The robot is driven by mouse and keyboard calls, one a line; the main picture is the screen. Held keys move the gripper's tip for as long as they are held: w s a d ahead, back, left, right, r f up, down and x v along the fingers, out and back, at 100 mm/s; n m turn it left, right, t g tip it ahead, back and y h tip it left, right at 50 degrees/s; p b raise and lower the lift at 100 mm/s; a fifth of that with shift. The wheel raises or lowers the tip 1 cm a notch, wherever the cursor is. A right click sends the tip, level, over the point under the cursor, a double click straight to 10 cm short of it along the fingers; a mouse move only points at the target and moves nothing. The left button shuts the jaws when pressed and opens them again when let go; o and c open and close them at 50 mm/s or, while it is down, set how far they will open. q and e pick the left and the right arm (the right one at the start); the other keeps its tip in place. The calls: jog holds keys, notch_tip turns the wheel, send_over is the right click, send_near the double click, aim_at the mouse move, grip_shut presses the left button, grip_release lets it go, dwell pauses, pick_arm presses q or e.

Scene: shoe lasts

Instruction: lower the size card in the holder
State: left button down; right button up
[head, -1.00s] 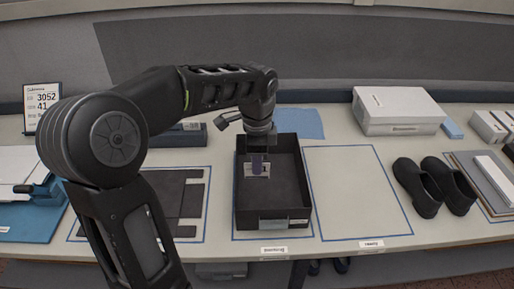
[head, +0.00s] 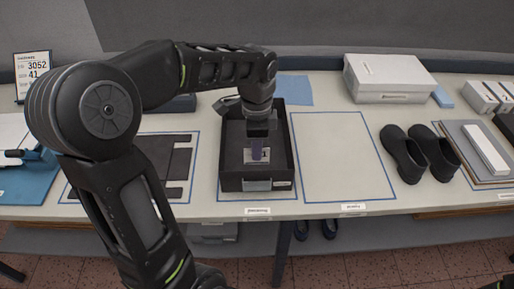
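My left gripper (head: 258,146) points down over the black open box (head: 228,165) in the middle of the table. It appears shut on a small white size card (head: 265,157) with dark print, partly hidden behind a purple finger-like strip. The card shows against the inside of the box, behind its front wall. I cannot tell whether it touches anything. A pale grey holder plate (head: 257,185) is on the front wall of the box, below the card in the picture. My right gripper is not in view.
Right of the box is a blue-outlined empty area (head: 340,150). Beyond it stand black shoes (head: 402,155). A white box (head: 390,78) stands at the back. Dark flat pieces (head: 165,165) lie left. A sign reading 3052 and 41 (head: 33,72) stands far left.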

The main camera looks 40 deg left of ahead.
pick_arm(q)
jog(key=shift+f+b, duration=1.2)
jog(key=shift+f, duration=0.55)
jog(key=shift+s, duration=0.1)
